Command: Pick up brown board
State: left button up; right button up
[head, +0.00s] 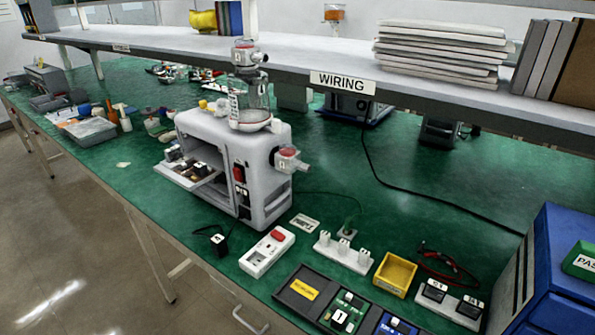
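No board that is plainly brown can be made out on the bench. A grey canister pump (222,135) stands mid-bench with its side panel (183,181) folded down like a tray. Small dark and brownish parts (188,166) lie on that panel, too small to tell whether one is a board. A black tray (293,302) at the front edge bears a yellow label, a green board (347,306) marked 1 and a blue board (396,328), cut off by the frame. Neither of my grippers is in view.
A white switch box (266,252), a white connector strip (343,253), a yellow bin (395,274) and a two-block meter unit (448,303) stand near the front. A blue case (558,255) is at right. The shelf (290,60) overhangs the back. Green bench right of the pump is mostly clear.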

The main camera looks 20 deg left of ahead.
aim_at(195, 171)
jog(key=u, duration=3.1)
jog(key=i, duration=0.95)
jog(key=z, duration=2.65)
